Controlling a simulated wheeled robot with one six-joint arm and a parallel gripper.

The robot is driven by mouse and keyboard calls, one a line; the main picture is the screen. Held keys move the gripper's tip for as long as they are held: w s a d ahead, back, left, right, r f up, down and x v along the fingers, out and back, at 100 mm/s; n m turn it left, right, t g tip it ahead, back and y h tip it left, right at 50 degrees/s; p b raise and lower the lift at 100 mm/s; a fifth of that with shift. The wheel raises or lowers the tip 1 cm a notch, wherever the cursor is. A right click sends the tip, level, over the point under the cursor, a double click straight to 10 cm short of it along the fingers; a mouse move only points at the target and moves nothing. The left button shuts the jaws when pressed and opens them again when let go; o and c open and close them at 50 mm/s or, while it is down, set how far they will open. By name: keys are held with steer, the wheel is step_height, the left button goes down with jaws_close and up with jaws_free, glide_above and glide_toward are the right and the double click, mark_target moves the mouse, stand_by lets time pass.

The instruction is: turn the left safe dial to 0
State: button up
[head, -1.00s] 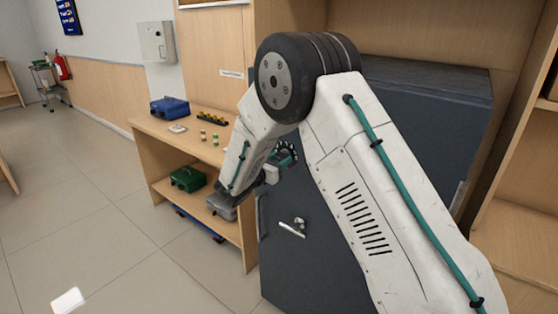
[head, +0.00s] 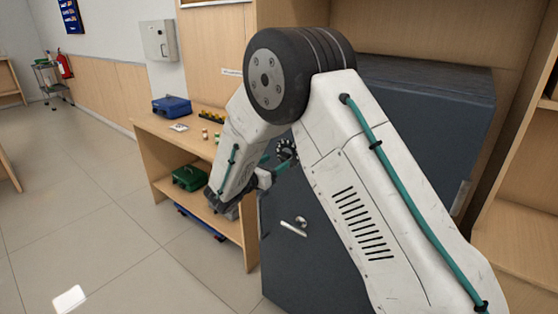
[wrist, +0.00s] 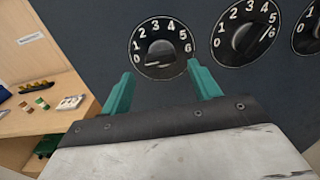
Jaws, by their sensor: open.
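The dark blue-grey safe (head: 420,110) stands behind my arm. In the wrist view its left dial (wrist: 162,47) is a round black dial with white numbers, between and just beyond my fingertips. Its knob is dark with a pale mark at the lower left; I cannot read the setting surely. A middle dial (wrist: 246,32) and a right dial (wrist: 309,30), cut by the frame edge, sit to its right. My gripper (wrist: 163,80) is open and empty, its two teal fingers apart, below the left dial. In the head view my arm hides most of the dials.
The safe's handle (head: 293,228) sticks out below. A wooden counter (head: 155,130) stands left of the safe, holding a blue box (head: 171,106) and small items. A green box (head: 189,178) is on its shelf. The floor at left is clear.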

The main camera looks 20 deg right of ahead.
steer(key=v, duration=0.4)
steer(key=s+d+r+m+g+y, duration=0.1)
steer(key=s+d+m+g, duration=0.25)
steer(key=s, duration=0.35)
steer(key=s+d+m+g+y, duration=0.1)
steer(key=s+d+m+g, duration=0.3)
steer(key=s, duration=0.3)
steer(key=s+d+r+m+g+y, duration=0.1)
steer(key=s+d+m+g+y, duration=0.1)
steer(key=s+m+g, duration=0.3)
steer(key=s+r+m+t+y, duration=0.1)
steer(key=s+r+m+y, duration=0.2)
steer(key=s, duration=0.5)
steer(key=s+r+m+t+y, duration=0.1)
steer(key=s+r+m+y, duration=0.3)
steer(key=s, duration=0.5)
steer(key=s+r+m+t+y, duration=0.1)
steer(key=s+r+m+y, duration=0.2)
steer(key=s+m, duration=0.3)
steer(key=shift+s+r+y, duration=0.15)
steer(key=shift+s+y, duration=0.15)
steer(key=shift+s, duration=0.95)
steer(key=shift+c, duration=0.3)
